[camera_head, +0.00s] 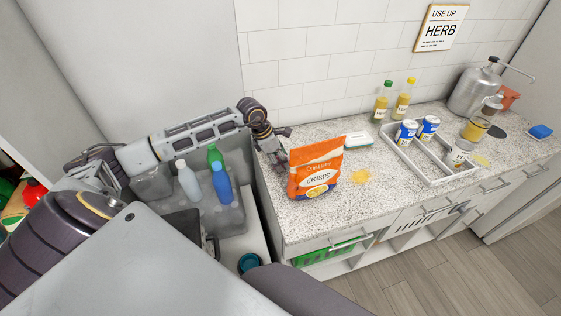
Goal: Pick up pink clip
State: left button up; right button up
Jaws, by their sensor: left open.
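I see no pink clip in the head view. My left gripper (281,153) is at the left end of the speckled counter (300,216), close to the left edge of an orange crisps bag (317,168). It is open; its fingers are small and partly hidden near the bag, and I cannot tell whether they touch it. The bag stands upright on the counter. My right gripper is not in view.
A bin with bottles (220,208) stands left of the counter. A white and teal packet (357,139) and a yellow patch (361,177) lie near the bag. A divided tray (437,180) holds cans. Two yellow bottles (402,101) stand behind. The front middle counter is clear.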

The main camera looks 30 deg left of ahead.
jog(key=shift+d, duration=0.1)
pick_arm(q)
jog(key=c, duration=0.8)
jog(key=shift+r, duration=0.2)
jog(key=shift+c, duration=0.2)
jog(key=shift+r, duration=0.6)
notch_tip(320, 180, up, 8)
jog(key=shift+f+b, duration=0.2)
jog(key=shift+b, duration=0.4)
jog(key=shift+r, duration=0.45)
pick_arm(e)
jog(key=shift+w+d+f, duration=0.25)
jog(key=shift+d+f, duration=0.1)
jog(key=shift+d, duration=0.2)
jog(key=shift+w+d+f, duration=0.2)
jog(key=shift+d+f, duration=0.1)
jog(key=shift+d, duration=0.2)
pick_arm(q)
jog(key=shift+r, duration=0.1)
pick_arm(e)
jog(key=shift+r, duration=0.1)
